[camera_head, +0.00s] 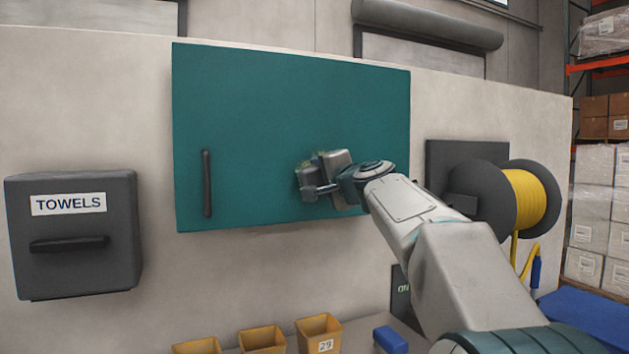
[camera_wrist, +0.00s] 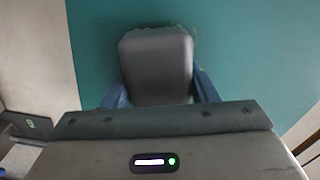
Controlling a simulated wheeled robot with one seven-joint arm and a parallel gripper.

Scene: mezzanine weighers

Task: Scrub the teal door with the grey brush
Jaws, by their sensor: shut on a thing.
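The teal door (camera_head: 290,110) is a flat panel on the pale wall, with a dark vertical handle (camera_head: 207,183) at its lower left. It fills most of the wrist view (camera_wrist: 240,60). My gripper (camera_head: 316,187) is in front of the lower right part of the door. It is shut on the grey brush (camera_head: 307,180), whose grey block also shows between the fingers in the wrist view (camera_wrist: 157,65). Greenish bristles show at the brush's edge, on the door side. The brush is at or very close to the door; I cannot tell whether the bristles touch.
A dark towel box (camera_head: 72,270) hangs left of the door. A reel with yellow hose (camera_head: 530,199) is mounted to the right, near my arm. Yellow bins (camera_head: 319,334) and a blue block (camera_head: 390,340) are below. The wall under the door is clear.

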